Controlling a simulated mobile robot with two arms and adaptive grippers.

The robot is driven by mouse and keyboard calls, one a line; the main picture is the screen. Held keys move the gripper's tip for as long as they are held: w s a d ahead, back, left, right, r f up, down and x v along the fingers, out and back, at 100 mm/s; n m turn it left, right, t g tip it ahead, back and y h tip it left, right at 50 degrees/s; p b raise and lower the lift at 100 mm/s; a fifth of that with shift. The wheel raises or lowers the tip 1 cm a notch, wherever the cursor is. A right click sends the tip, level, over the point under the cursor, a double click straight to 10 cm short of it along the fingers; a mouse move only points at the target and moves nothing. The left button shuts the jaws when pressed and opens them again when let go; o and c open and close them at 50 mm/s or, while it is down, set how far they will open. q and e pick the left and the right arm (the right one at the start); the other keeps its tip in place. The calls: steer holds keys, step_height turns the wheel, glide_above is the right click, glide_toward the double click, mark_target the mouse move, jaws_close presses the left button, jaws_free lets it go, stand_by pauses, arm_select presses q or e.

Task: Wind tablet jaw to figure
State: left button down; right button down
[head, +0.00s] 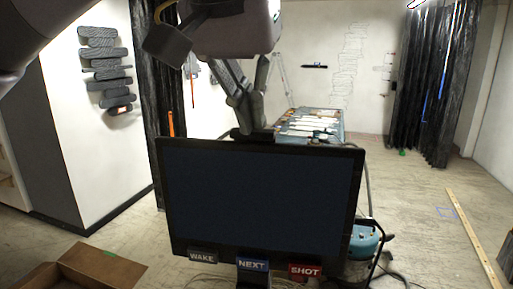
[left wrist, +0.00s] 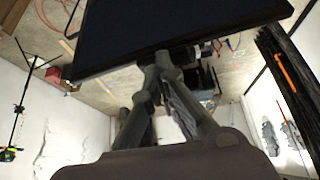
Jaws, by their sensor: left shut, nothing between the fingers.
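A large dark screen, perhaps the tablet (head: 260,195), stands upright in the middle of the head view, with grey, blue and red labels below it. In the left wrist view the screen (left wrist: 170,30) is tilted across the top. My left gripper (head: 252,128) hangs from above, shut and empty, with its fingertips by the screen's top edge. I cannot tell whether it touches. In the left wrist view the fingers (left wrist: 158,62) come together near the screen's edge. A small dark part (left wrist: 188,55) beside the tips may be the jaw. No figure is clearly identifiable. My right gripper is not in view.
A table with papers and tools (head: 312,122) stands behind the screen. A teal machine (head: 364,243) with hoses is at its lower right. An open cardboard box (head: 104,265) is at lower left. Grey wall reliefs (head: 105,68) hang left; dark curtains (head: 428,100) hang right. Floor at right is mostly clear.

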arm_select(q)
steer(key=shift+w+a+f, duration=0.1)
steer(key=shift+a, duration=0.1)
steer(key=shift+w+a, duration=0.3)
steer(key=shift+a, duration=0.35)
steer(key=shift+s+a, duration=0.15)
step_height(320, 180, up, 6)
stand_by(0.7)
steer(key=shift+s+a, duration=0.1)
